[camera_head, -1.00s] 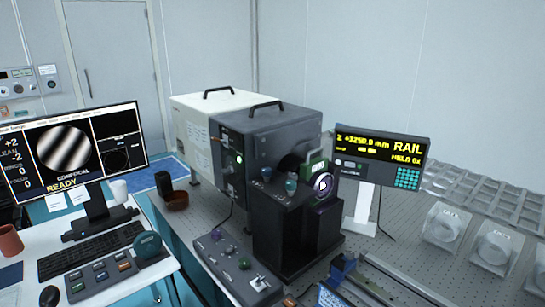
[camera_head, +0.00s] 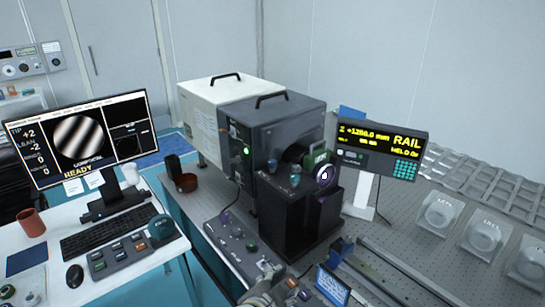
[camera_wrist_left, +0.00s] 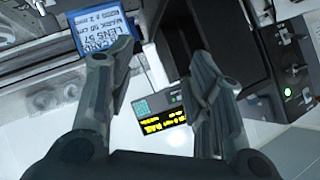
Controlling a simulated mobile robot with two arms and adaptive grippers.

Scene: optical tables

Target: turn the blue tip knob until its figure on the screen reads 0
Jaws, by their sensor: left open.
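The screen (camera_head: 82,140) at the left shows a striped fringe disc, READY, and a tip figure (camera_head: 28,135) that looks like +2, with -2 below it. Two small blue-teal knobs (camera_head: 295,180) and (camera_head: 272,165) stand on the black mount (camera_head: 290,215); I cannot tell from the picture which is the tip knob. My left gripper (camera_head: 272,291) is at the bottom edge of the head view, below and apart from these knobs. In the left wrist view its fingers (camera_wrist_left: 163,58) are spread, with nothing between them. My right gripper is not in view.
The yellow-lettered rail display (camera_head: 378,148) stands behind. White round-faced blocks (camera_head: 440,212) stand at the right.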

